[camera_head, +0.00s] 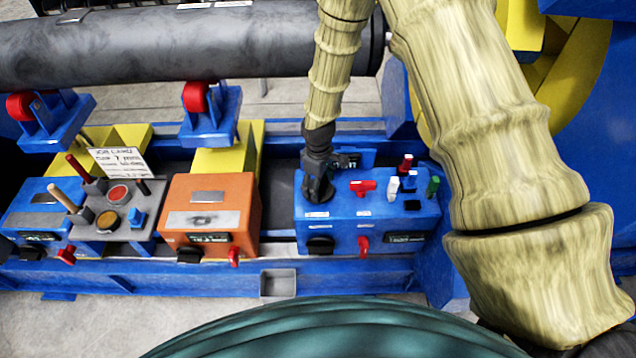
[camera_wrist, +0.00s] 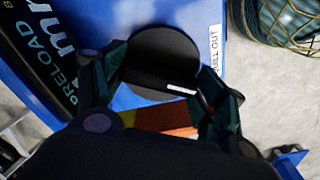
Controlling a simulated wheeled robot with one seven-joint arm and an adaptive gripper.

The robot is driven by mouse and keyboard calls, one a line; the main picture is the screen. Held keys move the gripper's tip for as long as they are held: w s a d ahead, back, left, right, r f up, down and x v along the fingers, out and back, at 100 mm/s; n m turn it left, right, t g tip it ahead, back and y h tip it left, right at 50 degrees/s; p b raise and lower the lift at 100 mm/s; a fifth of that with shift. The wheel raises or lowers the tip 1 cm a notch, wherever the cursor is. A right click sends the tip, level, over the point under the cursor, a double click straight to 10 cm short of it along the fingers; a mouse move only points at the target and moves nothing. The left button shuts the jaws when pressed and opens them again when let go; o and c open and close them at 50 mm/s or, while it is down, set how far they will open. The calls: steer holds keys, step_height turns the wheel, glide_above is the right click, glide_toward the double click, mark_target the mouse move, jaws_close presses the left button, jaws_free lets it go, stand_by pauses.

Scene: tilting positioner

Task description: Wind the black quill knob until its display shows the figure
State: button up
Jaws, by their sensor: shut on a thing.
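The black quill knob (camera_wrist: 163,58) is a round black disc with a white mark near its rim. It sits on the blue box (camera_head: 340,218), beside a white label ending in "QUILL OUT" (camera_wrist: 215,50). My gripper (camera_wrist: 162,92) has one finger on each side of the knob and is shut on it. In the head view my gripper (camera_head: 318,190) points down on the left part of the box top and largely hides the knob. A dark display (camera_wrist: 42,50) with "PRELOAD" and "mm" lettering is partly cut off in the wrist view. Its figure cannot be read.
Red (camera_head: 362,187), white (camera_head: 393,189) and green (camera_head: 432,186) controls stand close right of my gripper. An orange box (camera_head: 210,215) and a grey control panel (camera_head: 115,220) are to the left. A job card (camera_head: 118,162) stands behind. A grey roller (camera_head: 180,45) spans the back.

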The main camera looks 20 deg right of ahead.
steer(key=o, duration=1)
step_height(320, 180, up, 12)
stand_by(0.6)
